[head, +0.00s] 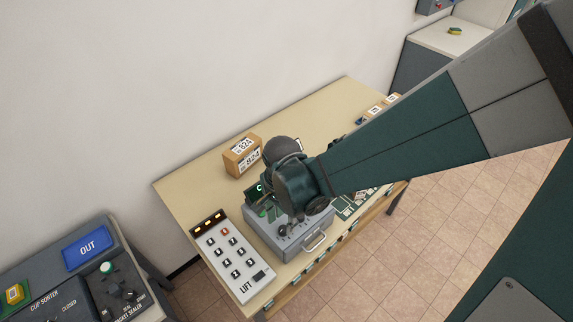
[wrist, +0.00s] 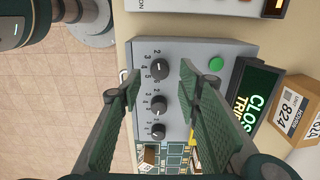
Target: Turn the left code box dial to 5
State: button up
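The grey code box (head: 262,233) stands on the table. In the wrist view the box (wrist: 205,50) is turned sideways, with three dark dials in a column. The left dial (wrist: 159,68) is at the top there, with numbers around it; its exact setting is too small to read surely. The middle dial (wrist: 158,105) and right dial (wrist: 158,130) lie below it. My gripper (wrist: 160,77) is open and empty above the box, with the left dial between its fingertips in the picture. Whether the fingers touch it I cannot tell. In the head view my arm hides much of the box.
A green lit sign (wrist: 257,95) adjoins the box's back. A cardboard parcel (wrist: 297,108) stands behind it. The white LIFT panel (head: 232,257) is left of the box. A handle (head: 314,242) sticks out at the box's front. The table's (head: 190,185) back-left corner is clear.

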aim_at(283, 229)
jog(key=shift+f, duration=1.85)
jog(key=c, duration=0.9)
